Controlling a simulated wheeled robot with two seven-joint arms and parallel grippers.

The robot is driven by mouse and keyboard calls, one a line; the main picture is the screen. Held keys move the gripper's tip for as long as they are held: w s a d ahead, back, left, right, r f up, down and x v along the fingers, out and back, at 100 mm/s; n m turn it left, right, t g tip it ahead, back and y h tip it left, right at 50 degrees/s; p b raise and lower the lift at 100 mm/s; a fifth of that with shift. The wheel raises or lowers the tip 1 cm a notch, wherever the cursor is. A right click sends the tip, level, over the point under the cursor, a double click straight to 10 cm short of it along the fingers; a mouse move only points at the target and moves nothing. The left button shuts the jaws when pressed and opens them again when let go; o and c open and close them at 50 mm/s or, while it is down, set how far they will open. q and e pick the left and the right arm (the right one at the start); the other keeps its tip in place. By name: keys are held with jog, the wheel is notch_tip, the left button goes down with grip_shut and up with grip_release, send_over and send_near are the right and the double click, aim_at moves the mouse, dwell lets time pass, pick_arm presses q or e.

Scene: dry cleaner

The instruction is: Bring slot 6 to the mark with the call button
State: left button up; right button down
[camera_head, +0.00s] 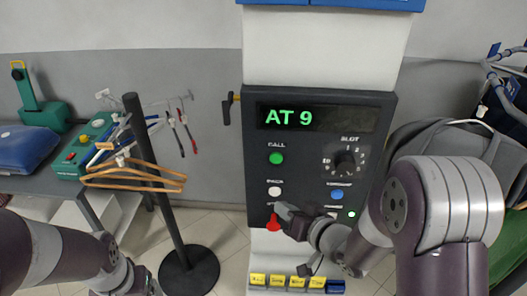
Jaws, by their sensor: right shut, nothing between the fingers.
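The dark control panel (320,108) faces me on a white column, and its display (291,117) reads AT 9 in green. The round green call button (276,158) sits below it on the left. The black slot dial (345,162) is on the right, ringed by small numbers; its pointer is too small to read. My right gripper (284,212) is shut and empty in front of the panel's lower part, below the call button and beside a red control (273,223). My left arm shows at the lower left; its fingers are out of the picture.
A white button (275,191) and a blue button (337,195) sit on the panel. Yellow labelled tags (275,281) line the area below. A black stand (157,190) with wooden hangers (135,178) is left of the column.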

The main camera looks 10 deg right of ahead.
aim_at(276, 158)
jog(key=r, duration=0.1)
jog(key=a+r+t+y, duration=0.1)
jog(key=a+r+y, duration=0.1)
jog(key=shift+w+r+m, duration=0.15)
jog(key=shift+r+m, duration=0.15)
jog(key=shift+r, duration=0.1)
jog(key=shift+d+t, duration=0.1)
jog(key=shift+t, duration=0.2)
jog(key=w+d, duration=0.2)
jog(key=w, duration=0.6)
jog(key=shift+w+d+b, duration=0.2)
jog(key=shift+w+b, duration=0.1)
dwell(1.4)
jog(key=shift+w+d, duration=0.1)
jog(key=shift+w, duration=0.3)
